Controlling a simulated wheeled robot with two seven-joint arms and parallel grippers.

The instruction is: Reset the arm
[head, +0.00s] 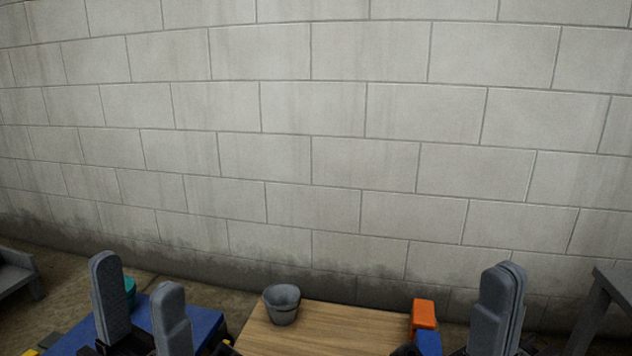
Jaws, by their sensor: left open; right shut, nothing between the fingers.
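My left gripper (140,306) is at the lower left of the head view, with its two grey fingers pointing up and apart. It is open and empty, in front of a blue surface. My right gripper (498,302) is at the lower right, its two grey fingers together and pointing up. It is shut with nothing held. Most of both arms lies below the bottom edge of the picture and is hidden.
A grey bucket (282,304) stands upright on a wooden tabletop (340,332). An orange block-like object (424,313) is at its right end. A teal object (130,290) shows partly behind my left gripper. A blue surface (205,324) lies left. A block wall (320,160) closes the back.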

